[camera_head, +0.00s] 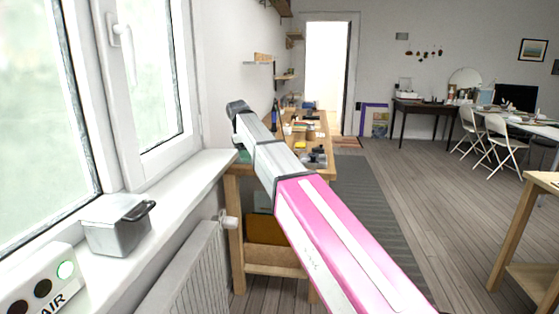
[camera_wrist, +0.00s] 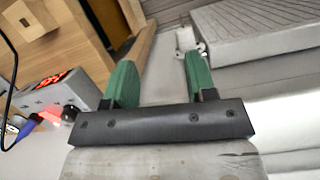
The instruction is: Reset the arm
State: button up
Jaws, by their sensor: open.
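My gripper (camera_wrist: 158,75) shows in the wrist view with two green fingers spread apart. It is open, and no object shows between the fingers. In the head view, my pink and grey arm reaches from the lower right up to the workbench's near left corner, beside the window.
A radiator (camera_head: 190,275) stands below the windowsill (camera_head: 185,185), which holds a grey lidded container (camera_head: 118,232) and an AIR box (camera_head: 45,285). The workbench (camera_head: 275,257) is ahead. A grey device with red digits (camera_wrist: 50,92) is left of the fingers.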

jog(key=s+d+f+m+y, duration=0.1)
jog(key=s+d+f+m, duration=0.25)
jog(key=d+f, duration=0.55)
jog(key=s+d+f+m, duration=0.3)
jog(key=s+d+f, duration=0.25)
jog(key=f, duration=0.55)
jog(key=s+d+f+m+y, duration=0.1)
jog(key=s+d+f+m, duration=0.2)
jog(key=d+f, duration=0.6)
jog(key=s+d+f+m, duration=0.5)
jog(key=s+d+f, duration=0.2)
jog(key=s+f, duration=0.3)
jog(key=shift+s+d, duration=0.25)
jog(key=shift+s, duration=0.2)
jog(key=shift+o, duration=0.5)
